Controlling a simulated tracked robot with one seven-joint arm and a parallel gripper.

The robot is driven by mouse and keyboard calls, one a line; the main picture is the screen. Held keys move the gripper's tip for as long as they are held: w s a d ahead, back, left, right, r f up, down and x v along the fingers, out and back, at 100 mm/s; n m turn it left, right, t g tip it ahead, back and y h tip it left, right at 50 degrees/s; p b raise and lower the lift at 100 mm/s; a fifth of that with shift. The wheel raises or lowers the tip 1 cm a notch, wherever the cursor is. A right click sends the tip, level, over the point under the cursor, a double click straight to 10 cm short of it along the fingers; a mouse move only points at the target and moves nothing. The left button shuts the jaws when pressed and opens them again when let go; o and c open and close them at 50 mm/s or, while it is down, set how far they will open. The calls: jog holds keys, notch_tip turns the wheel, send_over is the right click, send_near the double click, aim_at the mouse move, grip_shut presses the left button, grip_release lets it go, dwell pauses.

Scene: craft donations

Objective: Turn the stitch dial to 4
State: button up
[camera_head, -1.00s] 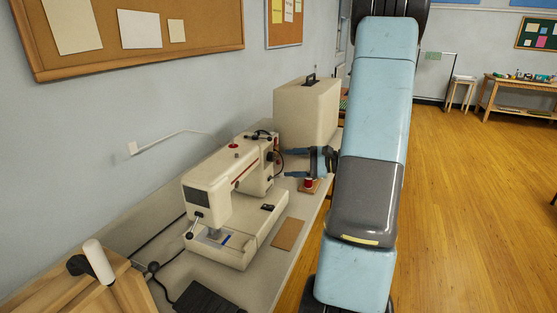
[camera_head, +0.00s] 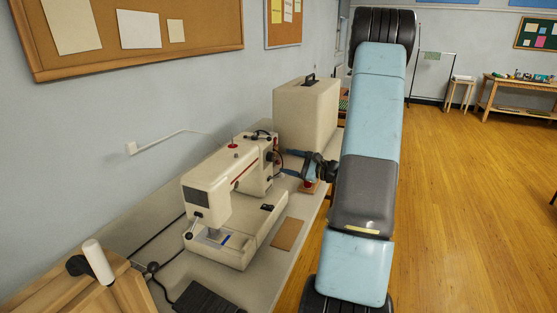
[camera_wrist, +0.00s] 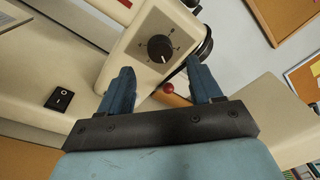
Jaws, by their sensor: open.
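The sewing machine (camera_head: 221,184) stands on the table, cream with a red stripe. In the head view the dial is not clearly visible. My gripper (camera_wrist: 157,80) is open and empty, its two blue fingers pointing toward the dial face and apart from the knob. In the head view my gripper (camera_head: 288,163) is at the machine's right end.
A cream case (camera_head: 306,115) stands behind the machine. A red spool (camera_head: 309,184) sits close below my gripper. A black rocker switch (camera_wrist: 62,98) is on the machine's base. A brown pad (camera_head: 288,234) lies on the table (camera_head: 262,283) in front.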

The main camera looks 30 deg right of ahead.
aim_at(274, 158)
jog(key=shift+x, duration=2.7)
jog(key=c, duration=1)
